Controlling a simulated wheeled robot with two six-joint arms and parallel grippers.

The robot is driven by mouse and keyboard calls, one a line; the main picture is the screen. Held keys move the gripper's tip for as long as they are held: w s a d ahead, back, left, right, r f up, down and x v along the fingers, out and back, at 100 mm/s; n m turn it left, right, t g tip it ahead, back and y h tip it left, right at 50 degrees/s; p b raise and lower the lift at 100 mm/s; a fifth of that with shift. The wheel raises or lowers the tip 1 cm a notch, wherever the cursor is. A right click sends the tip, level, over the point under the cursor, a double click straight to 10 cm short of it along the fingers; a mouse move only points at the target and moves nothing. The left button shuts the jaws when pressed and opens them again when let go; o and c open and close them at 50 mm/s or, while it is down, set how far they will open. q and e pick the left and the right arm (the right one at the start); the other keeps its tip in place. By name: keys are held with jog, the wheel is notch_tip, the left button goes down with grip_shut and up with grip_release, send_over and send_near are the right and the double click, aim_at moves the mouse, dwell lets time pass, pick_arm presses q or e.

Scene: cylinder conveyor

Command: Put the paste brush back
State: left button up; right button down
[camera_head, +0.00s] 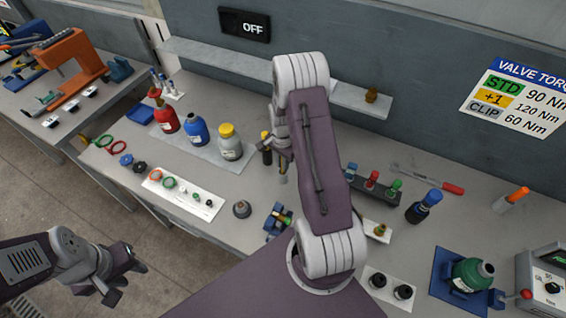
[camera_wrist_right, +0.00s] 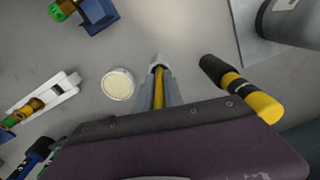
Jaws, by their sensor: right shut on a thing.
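The paste brush shows in the right wrist view as a yellow handle (camera_wrist_right: 158,92) with a silver collar, between the grey fingers of my right gripper (camera_wrist_right: 160,88). My right gripper is shut on it. In the head view that gripper (camera_head: 283,150) is over the middle of the bench, with the brush's lower part (camera_head: 283,177) hanging below it. A round cream-topped pot (camera_wrist_right: 118,84) is left of the brush in the wrist view; my arm hides it in the head view. My left gripper (camera_head: 123,282) is open and empty, off the bench's front edge.
A black cylinder with a yellow end (camera_head: 267,155) stands close beside my right gripper. Red, blue and yellow-capped bottles (camera_head: 230,145) stand left on a grey mat. A socket rack (camera_head: 372,185) is right.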

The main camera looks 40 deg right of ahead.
jog(key=shift+f+b, duration=0.4)
jog(key=shift+f, duration=0.2)
jog(key=c, duration=1.4)
grip_release()
jog(key=shift+o, duration=0.2)
jog(key=shift+r, duration=0.1)
jog(key=shift+r+p, duration=2.55)
jog(key=shift+r, duration=0.5)
jog(key=shift+f, duration=0.1)
